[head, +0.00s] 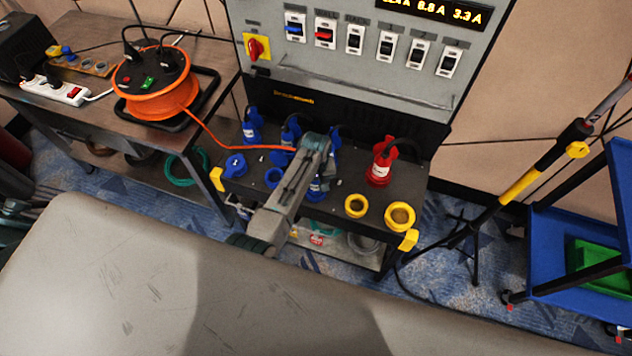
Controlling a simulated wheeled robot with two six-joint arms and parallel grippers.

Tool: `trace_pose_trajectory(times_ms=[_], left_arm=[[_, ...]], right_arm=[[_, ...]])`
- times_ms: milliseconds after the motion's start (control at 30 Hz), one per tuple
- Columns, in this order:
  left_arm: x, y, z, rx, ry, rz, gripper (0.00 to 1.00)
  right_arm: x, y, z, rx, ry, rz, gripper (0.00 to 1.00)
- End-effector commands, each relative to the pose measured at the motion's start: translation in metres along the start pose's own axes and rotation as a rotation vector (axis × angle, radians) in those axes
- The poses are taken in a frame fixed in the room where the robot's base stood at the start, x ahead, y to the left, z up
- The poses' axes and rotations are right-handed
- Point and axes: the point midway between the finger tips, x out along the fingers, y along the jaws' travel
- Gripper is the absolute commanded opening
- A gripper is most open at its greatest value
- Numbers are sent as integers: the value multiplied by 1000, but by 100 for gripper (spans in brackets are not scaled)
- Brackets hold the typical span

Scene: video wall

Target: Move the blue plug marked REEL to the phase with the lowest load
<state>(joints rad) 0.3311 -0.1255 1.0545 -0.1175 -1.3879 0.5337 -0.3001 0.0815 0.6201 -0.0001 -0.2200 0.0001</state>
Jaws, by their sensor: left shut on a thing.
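My left gripper (325,150) is at the front of the power box, above its black socket shelf. It is shut on a blue plug (334,146), partly hidden by the gripper. The orange cable (225,146) from the reel runs to this spot and goes out of sight behind the gripper; the REEL mark cannot be read. Other blue plugs stand at the left (251,132) and just left of the gripper (290,130). A blue socket (319,187) shows beside the arm. The amber load display (435,10) is cut off at the top; 8.8 A and 3.3 A are readable. My right gripper is not in view.
A lidded blue socket (235,165) is at left. The orange reel (158,85) sits on a side table. A tripod stand (478,225) and blue cart (555,235) are right.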

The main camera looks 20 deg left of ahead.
Motion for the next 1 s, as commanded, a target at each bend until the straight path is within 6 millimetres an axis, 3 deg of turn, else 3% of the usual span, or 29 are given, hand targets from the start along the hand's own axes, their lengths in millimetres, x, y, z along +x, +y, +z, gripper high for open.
trace_pose_trajectory(times_ms=[300,333,433,667,767,1000], left_arm=[[3,0,0,0,0,0,20],[3,0,0,0,0,0,52],[3,0,0,0,1,0,71],[3,0,0,0,0,0,75],[3,0,0,0,0,0,91],[3,0,0,0,0,0,91]], right_arm=[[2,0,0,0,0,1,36],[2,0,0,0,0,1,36],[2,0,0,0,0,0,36],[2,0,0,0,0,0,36],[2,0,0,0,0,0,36],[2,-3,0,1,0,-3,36]])
